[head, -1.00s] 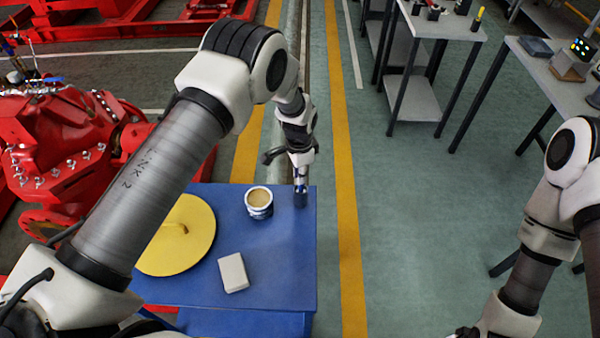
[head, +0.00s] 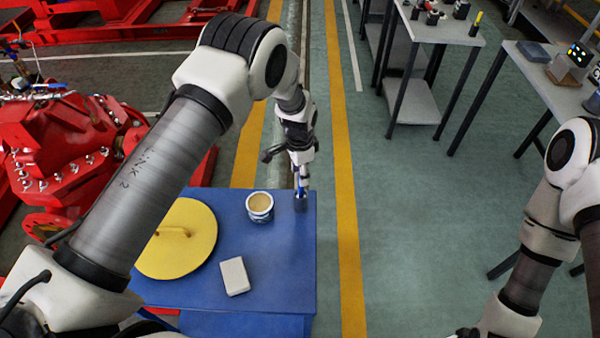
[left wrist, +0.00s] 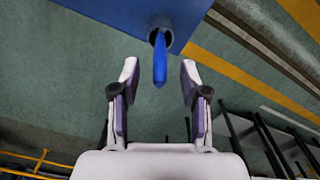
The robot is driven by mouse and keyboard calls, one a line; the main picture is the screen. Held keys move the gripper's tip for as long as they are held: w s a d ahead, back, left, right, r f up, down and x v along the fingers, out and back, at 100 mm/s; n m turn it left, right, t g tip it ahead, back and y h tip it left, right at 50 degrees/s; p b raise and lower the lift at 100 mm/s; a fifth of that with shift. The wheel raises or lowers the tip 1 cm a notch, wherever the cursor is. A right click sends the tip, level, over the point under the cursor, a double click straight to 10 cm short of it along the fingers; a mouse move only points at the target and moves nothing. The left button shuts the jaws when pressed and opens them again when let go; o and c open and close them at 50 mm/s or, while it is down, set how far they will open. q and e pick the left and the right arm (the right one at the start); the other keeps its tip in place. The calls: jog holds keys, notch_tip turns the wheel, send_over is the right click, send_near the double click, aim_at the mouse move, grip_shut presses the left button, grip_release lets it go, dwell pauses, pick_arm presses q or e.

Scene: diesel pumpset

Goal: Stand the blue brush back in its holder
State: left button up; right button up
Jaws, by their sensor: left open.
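The blue brush (left wrist: 160,60) stands with its lower end in a dark round holder (left wrist: 161,24) at the corner of the blue table in the left wrist view. Its blue handle points toward the camera. In the head view the holder (head: 300,204) is small at the table's right edge, below my left gripper (head: 301,170). My left gripper (left wrist: 159,70) is open in the left wrist view. Its two fingers are on either side of the handle's end, apart from it. My right gripper is not clearly in view.
The blue table (head: 270,285) also bears a tin (head: 259,207), a yellow round lid (head: 180,245) and a white block (head: 234,276). A red pump (head: 65,150) stands at the left. Grey tables (head: 440,25) stand at the upper right. The green floor between is clear.

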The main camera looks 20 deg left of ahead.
pick_arm(q)
jog(key=shift+r+p, duration=1.8)
jog(key=shift+r, duration=1.1)
jog(key=shift+f, duration=0.1)
